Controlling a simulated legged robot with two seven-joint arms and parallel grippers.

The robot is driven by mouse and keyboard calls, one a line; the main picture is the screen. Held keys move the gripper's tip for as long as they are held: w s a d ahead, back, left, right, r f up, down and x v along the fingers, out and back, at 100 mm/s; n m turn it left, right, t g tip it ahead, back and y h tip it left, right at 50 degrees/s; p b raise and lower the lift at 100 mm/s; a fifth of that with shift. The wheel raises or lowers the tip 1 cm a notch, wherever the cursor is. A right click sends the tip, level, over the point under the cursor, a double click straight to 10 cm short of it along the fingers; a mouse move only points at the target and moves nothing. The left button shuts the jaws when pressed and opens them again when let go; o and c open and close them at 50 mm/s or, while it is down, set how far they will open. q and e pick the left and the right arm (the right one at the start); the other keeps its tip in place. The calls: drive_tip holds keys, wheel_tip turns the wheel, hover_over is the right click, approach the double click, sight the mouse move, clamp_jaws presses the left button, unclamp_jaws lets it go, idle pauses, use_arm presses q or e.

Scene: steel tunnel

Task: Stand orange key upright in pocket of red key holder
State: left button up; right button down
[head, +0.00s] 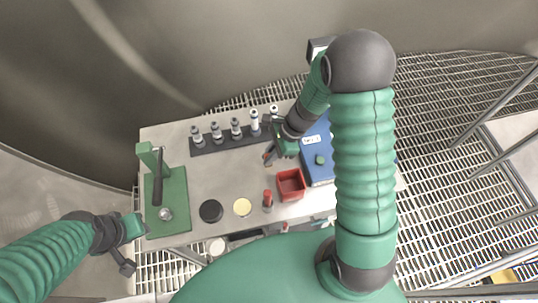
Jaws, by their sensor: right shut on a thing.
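The red key holder (291,185) is a small open red box on the table, right of the middle. My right gripper (269,157) is above and left of it, pointing down at the table. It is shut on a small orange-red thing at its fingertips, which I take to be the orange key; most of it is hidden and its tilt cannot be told. My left gripper (127,267) is off the table's front left corner, away from the holder. Its fingers are too small and dark to show whether they are open.
A dark rack (225,142) with several grey fittings stands at the back. A green press (166,195) is at the left, a blue case (318,170) at the right. A black disc (211,211), a cream disc (242,207) and a red-topped item (267,200) stand near the front.

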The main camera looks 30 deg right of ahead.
drive_tip(key=c, duration=1.5)
unclamp_jaws()
drive_tip(key=shift+w+a+f, duration=0.1)
drive_tip(key=shift+w+f, duration=0.05)
drive_tip(key=shift+w, duration=0.05)
drive_tip(key=shift+s, duration=0.1)
